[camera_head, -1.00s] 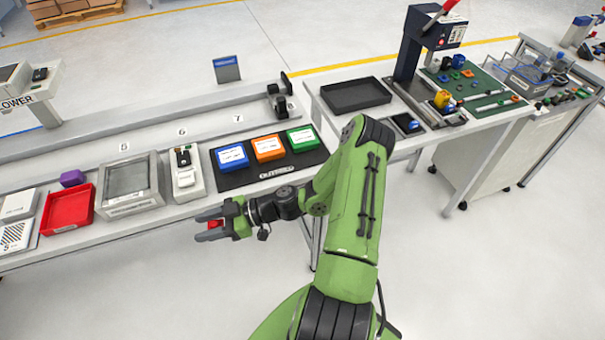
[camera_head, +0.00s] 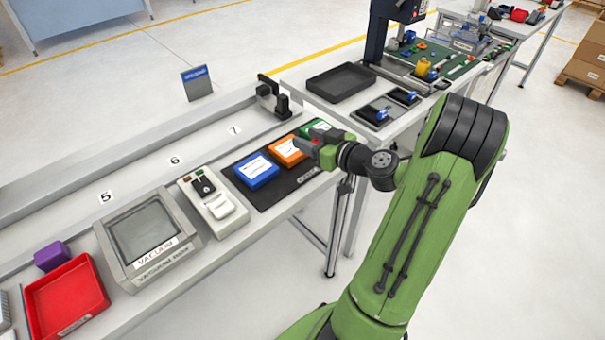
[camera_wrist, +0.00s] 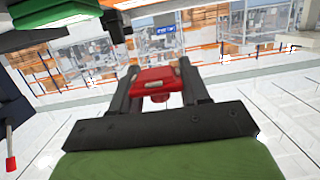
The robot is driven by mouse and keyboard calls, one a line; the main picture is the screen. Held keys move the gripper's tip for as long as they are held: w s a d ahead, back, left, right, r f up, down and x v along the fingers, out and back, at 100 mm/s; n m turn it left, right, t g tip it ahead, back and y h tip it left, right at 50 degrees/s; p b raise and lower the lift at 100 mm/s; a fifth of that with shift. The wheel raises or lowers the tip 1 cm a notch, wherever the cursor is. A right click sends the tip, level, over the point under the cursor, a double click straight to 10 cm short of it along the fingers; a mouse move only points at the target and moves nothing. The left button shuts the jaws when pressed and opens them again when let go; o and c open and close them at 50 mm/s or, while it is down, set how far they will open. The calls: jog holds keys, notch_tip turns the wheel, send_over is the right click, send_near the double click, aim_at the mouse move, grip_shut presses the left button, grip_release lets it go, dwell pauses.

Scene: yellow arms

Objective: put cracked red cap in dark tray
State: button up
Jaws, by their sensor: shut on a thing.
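My gripper (camera_head: 316,147) is above the front edge of the long bench, by the black mat with the blue, orange and green boxes. In the wrist view my gripper (camera_wrist: 156,85) is shut on the red cap (camera_wrist: 157,78), which sits between its two dark fingers. In the head view only a small bit of the red cap (camera_head: 315,141) shows; any crack cannot be made out. The dark tray (camera_head: 341,83) lies on the side table behind and to the right of my gripper, and looks empty.
A red bin (camera_head: 65,298) and a purple block (camera_head: 51,256) are at the bench's left end, beside a grey vacuum box (camera_head: 143,240). Blue parts (camera_head: 404,95) in black holders and a dark press (camera_head: 388,30) stand near the dark tray. A black fixture (camera_head: 272,97) is on the bench's end.

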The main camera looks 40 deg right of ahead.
jog(key=shift+s+d+r+m, duration=0.1)
jog(key=shift+d+r+m, duration=0.2)
jog(key=shift+d+r, duration=0.1)
notch_tip(320, 180, down, 10)
jog(key=b, duration=0.3)
jog(key=shift+r, duration=0.15)
